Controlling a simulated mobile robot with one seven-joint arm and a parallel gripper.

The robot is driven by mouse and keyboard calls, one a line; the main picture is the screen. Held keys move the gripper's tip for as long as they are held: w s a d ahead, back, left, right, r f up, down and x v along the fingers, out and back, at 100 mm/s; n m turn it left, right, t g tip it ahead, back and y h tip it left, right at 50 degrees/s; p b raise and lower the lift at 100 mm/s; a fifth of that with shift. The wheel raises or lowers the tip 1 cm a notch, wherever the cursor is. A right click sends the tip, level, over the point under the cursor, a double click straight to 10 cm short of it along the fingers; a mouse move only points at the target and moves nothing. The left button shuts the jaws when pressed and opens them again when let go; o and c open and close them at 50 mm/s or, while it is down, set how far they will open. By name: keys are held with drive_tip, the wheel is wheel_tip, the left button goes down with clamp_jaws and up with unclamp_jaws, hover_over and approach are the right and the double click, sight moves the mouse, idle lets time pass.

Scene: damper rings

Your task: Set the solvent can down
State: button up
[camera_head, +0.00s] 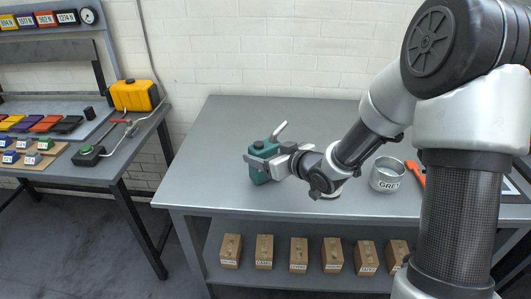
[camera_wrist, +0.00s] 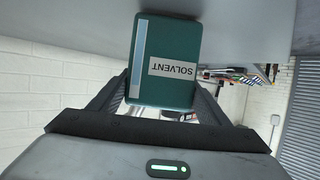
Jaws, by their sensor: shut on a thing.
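The solvent can is a teal box-shaped can (camera_head: 258,169) at the left part of the grey table (camera_head: 225,125) in the head view. In the wrist view the can (camera_wrist: 163,85) shows its white SOLVENT label between the two dark fingers. My gripper (camera_head: 268,160) is shut on the can, reaching it from the right. The can appears upright, at or just above the table top; I cannot tell whether its base touches. Part of the can is hidden by my gripper.
A grey tin marked GRE (camera_head: 387,174) and an orange-handled tool (camera_head: 414,173) are on the table's right. Several wooden boxes (camera_head: 298,254) stand on the lower shelf. A workbench (camera_head: 125,138) with a yellow case (camera_head: 134,95) is at left. The table's back left is clear.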

drive_tip(key=shift+f+b, duration=0.25)
drive_tip(key=shift+b, duration=0.05)
drive_tip(key=o, duration=1.4)
drive_tip(key=shift+o, duration=0.6)
drive_tip(key=shift+f, duration=0.1)
drive_tip(key=shift+s, duration=0.1)
drive_tip(key=b+v, duration=0.2)
drive_tip(key=v, duration=1.5)
drive_tip(key=shift+d, duration=0.15)
